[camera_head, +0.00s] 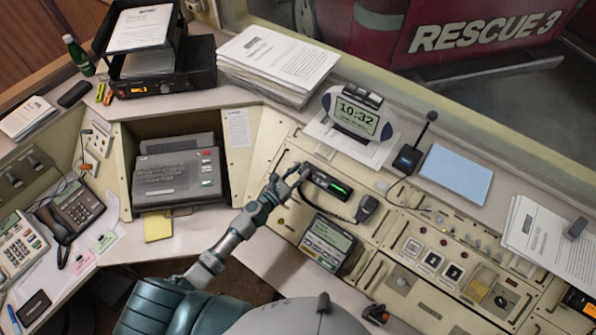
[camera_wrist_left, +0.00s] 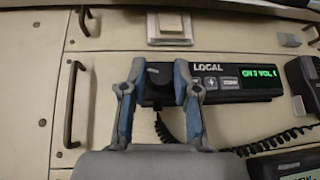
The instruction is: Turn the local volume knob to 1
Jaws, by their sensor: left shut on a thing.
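The local radio (camera_head: 330,184) is a black box on the sloped console panel, with a green lit display. In the left wrist view its front (camera_wrist_left: 210,78) reads "LOCAL", and the display (camera_wrist_left: 247,78) shows a channel and "VOL"; its last character is hard to read. The dark round volume knob (camera_wrist_left: 159,73) is at the left end of the radio's front. My left gripper (camera_head: 288,180) is at that end; in the wrist view its two blue-grey fingers (camera_wrist_left: 160,78) are closed around the knob, one on each side. My right gripper is not in view.
A hand microphone (camera_head: 367,208) with a coiled cord (camera_wrist_left: 275,141) lies right of the radio. A metal handle (camera_wrist_left: 75,104) is left of the gripper. A clock (camera_head: 356,113) stands behind.

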